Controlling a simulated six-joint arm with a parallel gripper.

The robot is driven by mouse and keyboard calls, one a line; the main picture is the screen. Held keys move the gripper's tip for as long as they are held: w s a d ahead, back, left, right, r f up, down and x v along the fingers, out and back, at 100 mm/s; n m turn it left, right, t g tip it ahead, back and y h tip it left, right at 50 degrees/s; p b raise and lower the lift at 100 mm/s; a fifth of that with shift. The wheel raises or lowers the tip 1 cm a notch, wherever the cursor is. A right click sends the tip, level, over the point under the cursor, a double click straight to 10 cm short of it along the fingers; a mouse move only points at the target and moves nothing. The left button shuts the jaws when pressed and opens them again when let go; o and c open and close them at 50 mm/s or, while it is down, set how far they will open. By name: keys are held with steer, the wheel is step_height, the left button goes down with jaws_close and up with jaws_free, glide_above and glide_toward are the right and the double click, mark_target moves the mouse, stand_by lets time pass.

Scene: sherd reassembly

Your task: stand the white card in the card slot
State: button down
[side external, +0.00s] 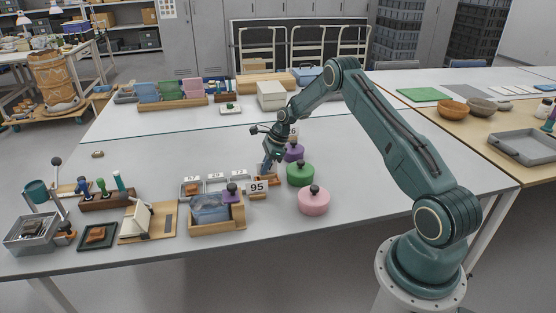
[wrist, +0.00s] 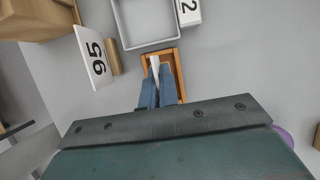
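My gripper (side external: 268,168) points down at the middle of the table, low over a small orange-brown wooden piece with a raised rim (wrist: 178,70). In the wrist view its two blue fingers (wrist: 157,74) are close together. A narrow white strip (wrist: 155,62), which looks like the white card seen nearly edge-on, shows between the fingertips. Its lower end is hidden, so I cannot tell whether it touches the wood. I cannot tell for certain which wooden piece is the card slot.
Grey trays with number cards, including an empty-looking one (wrist: 146,22), lie close to the fingers. A wooden box with blue contents (side external: 212,209) stands front left. Pink (side external: 313,202), green (side external: 300,175) and purple (side external: 294,152) knobbed pieces stand to the right.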

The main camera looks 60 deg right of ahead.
steer(key=shift+f, duration=0.75)
stand_by(2.1)
steer(key=c, duration=2.1)
jaws_free()
steer(key=o, duration=0.5)
steer(key=shift+r, duration=0.1)
steer(key=v, duration=1.3)
steer(key=shift+r, duration=0.3)
steer(key=shift+s+d, duration=0.1)
steer(key=shift+d, duration=0.05)
